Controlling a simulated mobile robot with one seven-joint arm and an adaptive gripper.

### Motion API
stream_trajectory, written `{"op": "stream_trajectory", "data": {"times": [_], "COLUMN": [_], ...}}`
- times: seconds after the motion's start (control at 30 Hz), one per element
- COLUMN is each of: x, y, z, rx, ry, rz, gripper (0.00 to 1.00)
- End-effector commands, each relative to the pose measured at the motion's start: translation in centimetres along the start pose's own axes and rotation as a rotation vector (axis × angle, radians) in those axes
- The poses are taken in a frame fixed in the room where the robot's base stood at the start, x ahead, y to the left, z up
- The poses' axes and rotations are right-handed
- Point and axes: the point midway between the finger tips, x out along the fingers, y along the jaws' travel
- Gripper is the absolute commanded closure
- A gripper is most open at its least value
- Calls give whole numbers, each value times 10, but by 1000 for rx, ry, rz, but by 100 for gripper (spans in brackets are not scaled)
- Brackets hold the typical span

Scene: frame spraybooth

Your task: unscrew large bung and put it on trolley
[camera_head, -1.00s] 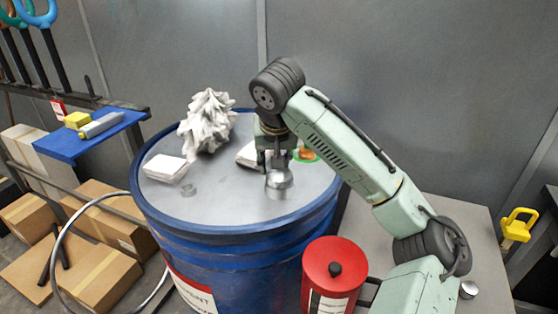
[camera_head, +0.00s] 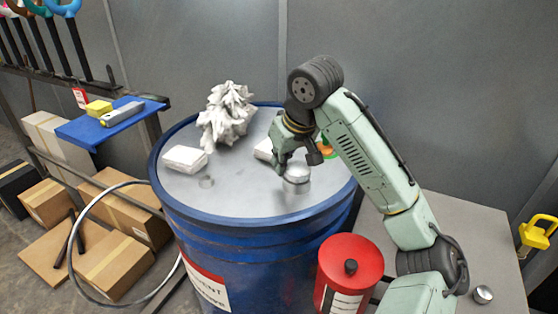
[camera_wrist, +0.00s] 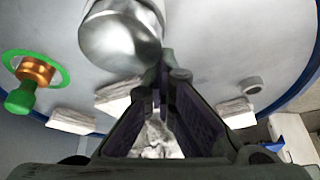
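The large bung (camera_head: 297,174) is a shiny silver cylinder standing upright at the front right of the blue drum's grey lid (camera_head: 240,196). How far it is screwed in cannot be told. In the wrist view the bung (camera_wrist: 120,38) fills the top, beyond and left of the fingertips. My gripper (camera_head: 298,163) is tilted just above and behind the bung. Its fingers are apart with nothing between them; in the wrist view the gripper (camera_wrist: 168,75) looks toward white rags beyond. A grey top (camera_head: 450,232) stands right of the drum; I cannot tell whether it is the trolley.
White pads (camera_head: 185,159), a crumpled rag (camera_head: 227,115), a small ring (camera_head: 206,181) and an orange-green fitting (camera_head: 325,148) are on the lid. A red can (camera_head: 349,262) stands at the drum's front right. A small silver piece (camera_head: 482,294) lies on the grey top. A blue shelf (camera_head: 85,130) is left.

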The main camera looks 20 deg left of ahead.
Motion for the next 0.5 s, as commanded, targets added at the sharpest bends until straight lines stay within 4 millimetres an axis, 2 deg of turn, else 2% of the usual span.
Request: {"op": "stream_trajectory", "data": {"times": [0.03,0.17,0.5], "x": [-4,-5,-10], "y": [13,13,6], "z": [5,6,16], "rx": [25,6,-324], "ry": [-9,-9,-12], "rz": [23,12,-136], "gripper": [100,100,100]}}
